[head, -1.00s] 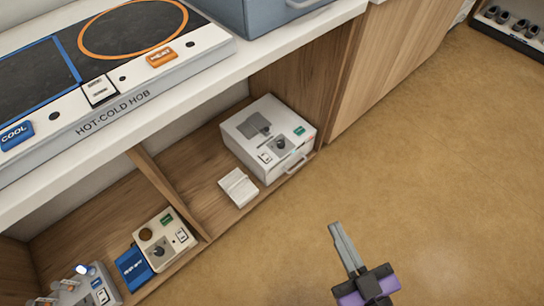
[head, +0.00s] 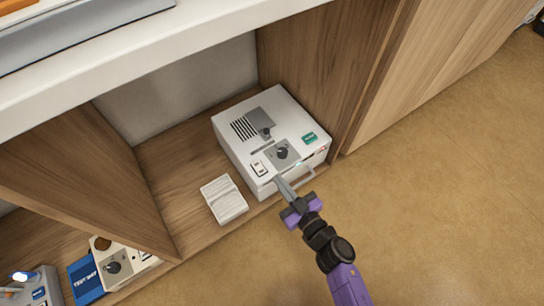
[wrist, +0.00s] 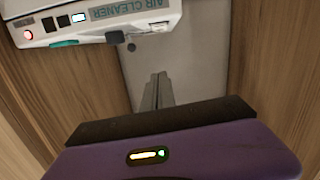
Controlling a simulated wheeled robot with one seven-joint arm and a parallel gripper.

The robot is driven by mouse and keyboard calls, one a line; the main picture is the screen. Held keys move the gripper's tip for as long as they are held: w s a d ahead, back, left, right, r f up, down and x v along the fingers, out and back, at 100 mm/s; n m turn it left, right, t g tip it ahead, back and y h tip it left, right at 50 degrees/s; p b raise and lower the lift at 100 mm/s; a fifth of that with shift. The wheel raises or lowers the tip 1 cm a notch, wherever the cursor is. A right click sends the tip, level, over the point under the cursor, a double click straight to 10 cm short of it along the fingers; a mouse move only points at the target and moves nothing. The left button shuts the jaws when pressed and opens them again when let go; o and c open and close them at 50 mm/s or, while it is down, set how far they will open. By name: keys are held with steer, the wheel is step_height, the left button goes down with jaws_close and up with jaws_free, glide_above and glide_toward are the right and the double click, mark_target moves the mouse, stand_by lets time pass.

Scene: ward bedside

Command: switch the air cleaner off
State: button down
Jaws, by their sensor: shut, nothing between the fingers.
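The air cleaner (head: 232,150) is a white box on the low wooden shelf. Its top has a dark slotted vent, a dark knob (head: 282,153) on a grey plate, a white rocker switch (head: 259,168) and a green label (head: 309,138). In the wrist view its lettered edge (wrist: 150,8) reads AIR CLEANER, beside a red light (wrist: 28,35) and a lit panel. My gripper (head: 278,181) is shut and empty, at the box's front edge near the rocker switch and handle. Its fingertips also show in the wrist view (wrist: 157,78). I cannot tell whether they touch the box.
A white ribbed block (head: 224,199) lies left of the box. A wooden divider (head: 90,165) separates it from a bay with a cream device (head: 125,262) and a blue item (head: 86,280). A wooden wall (head: 310,80) stands close on the right. The floor in front is clear.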

steer(key=shift+s+a+f+m, duration=0.1)
steer(key=shift+s+f+m, duration=0.15)
steer(key=shift+f+m, duration=0.2)
steer(key=b, duration=0.5)
glide_above(261, 170)
steer(key=shift+s+f, duration=0.1)
steer(key=shift+f, duration=0.7)
steer(key=shift+s+f+b, duration=0.15)
steer(key=shift+f+b, duration=0.5)
steer(key=shift+b, duration=0.1)
steer(key=shift+f+b, duration=1.15)
steer(key=shift+b, duration=0.05)
steer(key=shift+w+r+g+p, duration=0.2)
steer(key=shift+r+g+p, duration=0.1)
steer(key=shift+p, duration=0.65)
steer(key=shift+f, duration=0.4)
steer(key=shift+r, duration=0.1)
